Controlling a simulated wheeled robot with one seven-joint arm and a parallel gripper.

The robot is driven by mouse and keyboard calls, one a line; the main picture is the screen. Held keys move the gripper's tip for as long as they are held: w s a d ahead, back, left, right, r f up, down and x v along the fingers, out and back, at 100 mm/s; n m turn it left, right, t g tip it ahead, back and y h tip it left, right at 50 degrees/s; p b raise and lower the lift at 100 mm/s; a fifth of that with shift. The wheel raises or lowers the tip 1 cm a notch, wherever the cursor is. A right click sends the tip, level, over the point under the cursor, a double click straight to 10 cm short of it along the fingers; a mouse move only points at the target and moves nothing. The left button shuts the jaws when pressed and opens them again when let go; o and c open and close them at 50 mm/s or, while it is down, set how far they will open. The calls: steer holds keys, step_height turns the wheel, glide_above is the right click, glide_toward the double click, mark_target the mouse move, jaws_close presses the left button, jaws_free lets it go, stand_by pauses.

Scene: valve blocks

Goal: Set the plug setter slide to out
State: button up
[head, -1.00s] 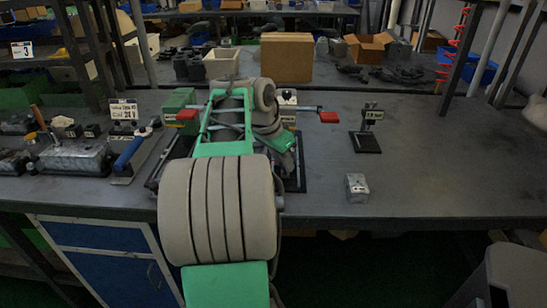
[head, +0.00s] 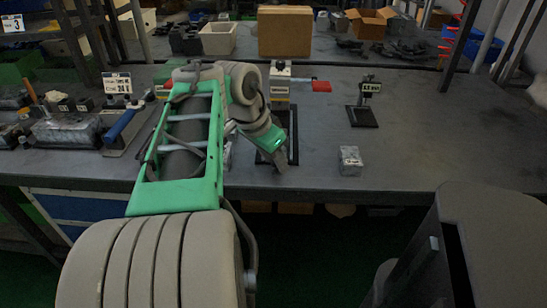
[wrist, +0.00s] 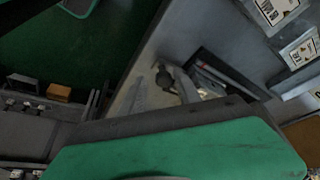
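I cannot tell for certain which fixture is the plug setter, and its slide cannot be made out. A station with a red-ended handle (head: 320,86) and a pale upright body (head: 280,84) stands behind my arm, partly hidden by it. A small black labelled stand (head: 364,104) is to its right. My gripper (head: 278,158) hangs low over the bench near the station's dark base frame (head: 292,140); its fingers are mostly hidden in the head view.
A metal block (head: 350,161) sits near the bench's front edge. A blue-handled fixture (head: 119,126) and another metal block (head: 66,130) are at left. A cardboard box (head: 284,32) stands behind. A dark grey bin (head: 490,215) is at lower right. The right bench top is clear.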

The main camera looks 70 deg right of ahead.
steer(key=shift+o, duration=0.2)
steer(key=shift+w+r, duration=0.1)
steer(key=shift+r, duration=0.15)
steer(key=p+v, duration=0.3)
steer(key=v, duration=0.4)
steer(key=shift+p, duration=0.3)
steer(key=shift+a+r, duration=0.1)
